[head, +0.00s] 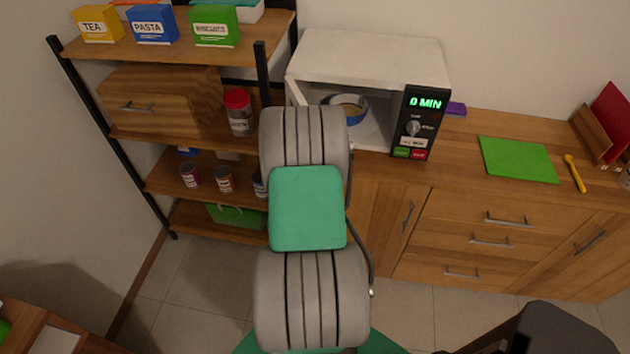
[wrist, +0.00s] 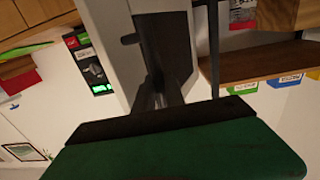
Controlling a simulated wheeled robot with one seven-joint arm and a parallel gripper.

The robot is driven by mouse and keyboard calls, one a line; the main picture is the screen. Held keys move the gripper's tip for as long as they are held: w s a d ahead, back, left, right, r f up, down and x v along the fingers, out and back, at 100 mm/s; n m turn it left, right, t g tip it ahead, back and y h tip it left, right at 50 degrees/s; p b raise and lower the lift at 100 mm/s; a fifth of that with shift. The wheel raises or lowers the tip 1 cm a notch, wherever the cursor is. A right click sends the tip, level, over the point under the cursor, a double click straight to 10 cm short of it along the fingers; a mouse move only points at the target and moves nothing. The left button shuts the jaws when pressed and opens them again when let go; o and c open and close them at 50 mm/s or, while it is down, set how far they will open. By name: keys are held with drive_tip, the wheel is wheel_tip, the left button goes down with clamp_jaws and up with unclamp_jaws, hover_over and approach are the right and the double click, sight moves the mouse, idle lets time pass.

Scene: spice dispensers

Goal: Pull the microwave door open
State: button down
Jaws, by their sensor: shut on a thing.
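The white microwave (head: 370,55) stands on the wooden counter. Its front is open and the inside shows in the head view. The door is mostly hidden behind my arm there. In the wrist view the white door with its dark window (wrist: 168,45) stands swung out from the microwave. My gripper (wrist: 160,97) is at the door's edge and shut on it; whether it holds the handle or the edge itself is hard to tell. My gripper is hidden behind my arm in the head view. The control panel (head: 418,125) reads 0 MIN.
A bowl (head: 349,107) sits inside the microwave. A shelf (head: 160,132) at left holds boxes, a red-lidded jar (head: 238,112) and cans, close to the door's side. A green mat (head: 518,160) and a yellow spoon (head: 575,173) lie on the counter at right.

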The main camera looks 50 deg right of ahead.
drive_tip(key=shift+w+a+r+g, duration=0.1)
drive_tip(key=shift+w+a+g, duration=0.2)
drive_tip(key=shift+w, duration=0.1)
drive_tip(key=shift+d, duration=0.1)
drive_tip(key=c, duration=1.4)
unclamp_jaws()
